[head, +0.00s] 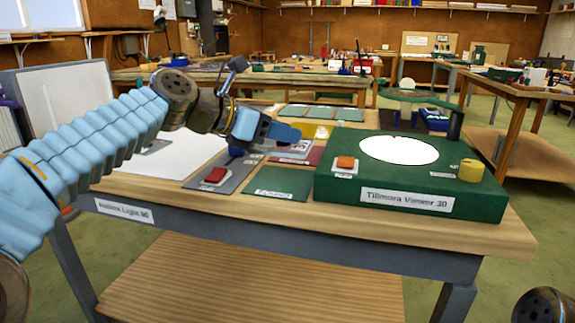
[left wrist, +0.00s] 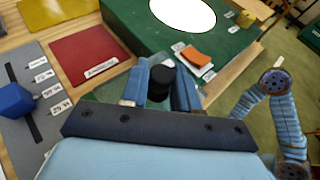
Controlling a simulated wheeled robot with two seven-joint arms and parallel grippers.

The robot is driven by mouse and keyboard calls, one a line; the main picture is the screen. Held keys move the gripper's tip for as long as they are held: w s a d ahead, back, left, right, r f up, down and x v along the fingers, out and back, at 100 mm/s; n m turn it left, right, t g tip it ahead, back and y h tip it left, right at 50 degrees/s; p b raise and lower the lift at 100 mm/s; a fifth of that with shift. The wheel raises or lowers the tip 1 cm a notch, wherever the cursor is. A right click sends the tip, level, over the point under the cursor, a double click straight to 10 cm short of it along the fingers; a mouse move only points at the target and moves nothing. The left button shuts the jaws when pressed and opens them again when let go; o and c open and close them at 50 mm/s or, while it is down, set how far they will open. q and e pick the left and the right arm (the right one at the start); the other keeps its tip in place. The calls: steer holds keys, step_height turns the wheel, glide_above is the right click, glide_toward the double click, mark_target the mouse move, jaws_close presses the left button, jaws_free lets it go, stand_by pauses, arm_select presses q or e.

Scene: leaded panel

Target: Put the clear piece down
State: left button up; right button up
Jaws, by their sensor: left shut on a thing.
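My left gripper (head: 287,133) is above the near part of the bench, left of the green viewer box. In the left wrist view its two blue fingers (left wrist: 160,92) are shut on a black round knob (left wrist: 160,76). The clear piece seems to be the see-through pane (left wrist: 108,88) below that knob; its outline is hard to tell against the green. In the head view the clear piece cannot be made out. My right gripper is out of view.
A blue block (left wrist: 14,101) sits on the strip.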

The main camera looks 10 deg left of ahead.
arm_select(q)
glide_above(284, 179)
steer(key=f, duration=0.3)
steer(key=f+b, duration=0.1)
steer(key=f, duration=0.1)
steer(key=shift+s+d+f, duration=0.1)
steer(key=shift+s+f, duration=0.05)
steer(key=shift+s, duration=0.15)
steer(key=shift+w+f+b, duration=0.15)
steer(key=shift+f+b, duration=0.1)
steer(key=shift+f, duration=0.65)
steer(key=shift+w+f+b, duration=0.1)
steer(key=shift+f+b, duration=0.1)
steer(key=shift+f, duration=0.7)
steer(key=shift+f, duration=0.15)
steer(key=o, duration=0.9)
steer(key=v, duration=1.2)
